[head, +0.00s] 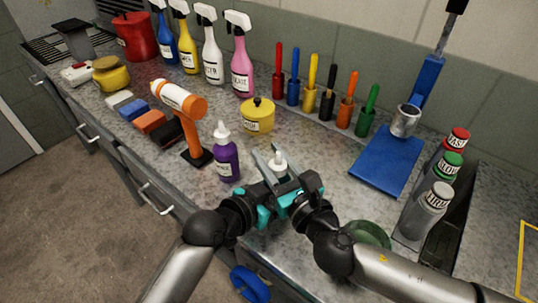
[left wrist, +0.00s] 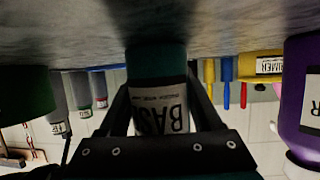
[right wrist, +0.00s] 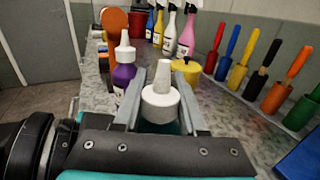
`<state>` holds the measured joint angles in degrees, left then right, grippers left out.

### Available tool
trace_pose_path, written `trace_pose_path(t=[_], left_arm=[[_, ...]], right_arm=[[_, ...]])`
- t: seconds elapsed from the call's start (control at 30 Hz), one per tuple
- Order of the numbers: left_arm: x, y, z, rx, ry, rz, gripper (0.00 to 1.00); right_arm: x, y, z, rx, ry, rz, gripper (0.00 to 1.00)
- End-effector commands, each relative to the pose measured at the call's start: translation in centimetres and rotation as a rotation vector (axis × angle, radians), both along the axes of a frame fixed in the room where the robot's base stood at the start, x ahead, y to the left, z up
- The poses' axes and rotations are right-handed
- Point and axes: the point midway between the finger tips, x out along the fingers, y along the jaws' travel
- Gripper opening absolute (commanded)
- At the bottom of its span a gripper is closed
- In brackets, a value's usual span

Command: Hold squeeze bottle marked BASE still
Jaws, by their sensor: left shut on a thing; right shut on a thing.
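The squeeze bottle marked BASE has a white nozzle cap (head: 278,163) that shows in the head view, with its body hidden by my grippers. In the left wrist view its label (left wrist: 162,110) appears upside down on a teal body, between the fingers of my left gripper (left wrist: 162,92), shut on it. In the right wrist view the white cap (right wrist: 160,100) stands between the fingers of my right gripper (right wrist: 164,98), shut on the bottle. In the head view my right gripper (head: 276,168) largely covers the left one. The bottle looks upright.
A purple bottle (head: 226,158) stands close to the left, beside an orange tool (head: 185,110). A yellow pot (head: 258,116) is behind. The counter's front edge is close.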

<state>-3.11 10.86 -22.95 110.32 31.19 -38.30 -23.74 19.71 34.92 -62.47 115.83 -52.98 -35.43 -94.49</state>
Motion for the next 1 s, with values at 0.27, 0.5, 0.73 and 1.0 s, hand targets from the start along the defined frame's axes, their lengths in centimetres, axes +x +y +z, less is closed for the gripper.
trace_pose_path(t=[0.27, 0.5, 0.73, 1.0], left_arm=[[0.0, 0.0, -0.1, 0.002, 0.001, 0.000, 0.00], [0.0, 0.0, -0.1, 0.002, 0.001, 0.000, 0.00], [0.0, 0.0, -0.1, 0.002, 0.001, 0.000, 0.00], [0.0, 0.0, -0.1, 0.002, 0.001, 0.000, 0.00]], right_arm=[[0.0, 0.0, -0.1, 0.000, 0.002, -0.002, 0.43], [0.0, 0.0, 0.0, 0.000, 0.001, -0.001, 0.70], [0.0, 0.0, 0.0, 0.000, 0.001, -0.001, 0.72], [-1.8, -1.1, -0.2, -0.001, 0.004, -0.001, 0.72]])
